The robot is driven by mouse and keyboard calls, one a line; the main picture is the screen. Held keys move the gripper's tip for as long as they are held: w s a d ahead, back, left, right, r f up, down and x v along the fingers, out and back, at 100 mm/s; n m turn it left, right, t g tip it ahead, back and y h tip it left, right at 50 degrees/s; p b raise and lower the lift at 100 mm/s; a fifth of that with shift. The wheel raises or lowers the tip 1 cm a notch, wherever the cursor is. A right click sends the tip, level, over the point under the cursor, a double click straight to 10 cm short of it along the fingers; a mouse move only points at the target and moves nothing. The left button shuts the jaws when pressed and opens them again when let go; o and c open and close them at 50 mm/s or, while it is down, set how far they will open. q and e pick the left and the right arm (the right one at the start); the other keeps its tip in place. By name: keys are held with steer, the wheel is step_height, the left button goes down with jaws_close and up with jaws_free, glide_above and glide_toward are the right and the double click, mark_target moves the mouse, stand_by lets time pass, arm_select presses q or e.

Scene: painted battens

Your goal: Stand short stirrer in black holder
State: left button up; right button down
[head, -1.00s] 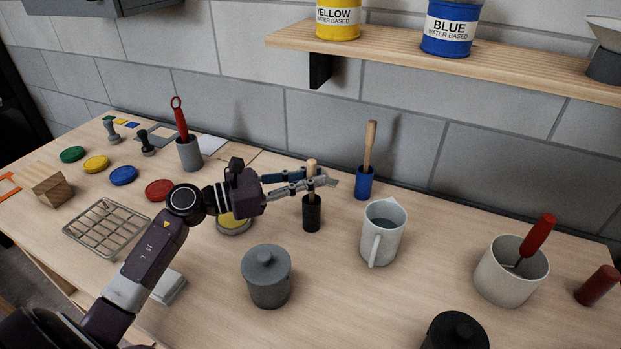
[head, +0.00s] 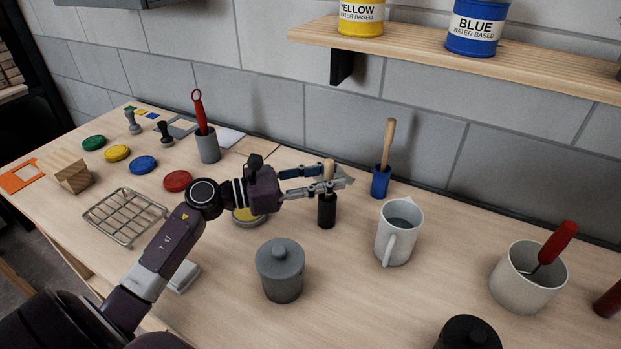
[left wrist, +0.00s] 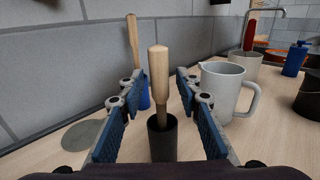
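The short stirrer (left wrist: 158,85), a pale wooden rod with a rounded top, stands upright in the black holder (head: 327,211). In the left wrist view its lower end is inside the holder's mouth (left wrist: 162,125). My left gripper (head: 338,180) is around the stirrer's upper part, above the holder. In the left wrist view its two blue-padded fingers stand apart, with a visible gap on each side of the stirrer. The part of the stirrer (head: 329,167) behind the near finger is hidden in the head view. My right gripper is not in view.
A blue holder (head: 380,182) with a longer wooden stirrer stands behind, right of the black holder. A white pitcher (head: 409,230) is close on the right. A grey lidded pot (head: 281,285) stands in front. A yellow-topped tin (head: 249,216) is under my left wrist.

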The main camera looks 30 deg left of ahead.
arm_select(q)
steer(key=b+v, duration=0.4)
steer(key=v, duration=0.8)
steer(key=shift+r, duration=0.15)
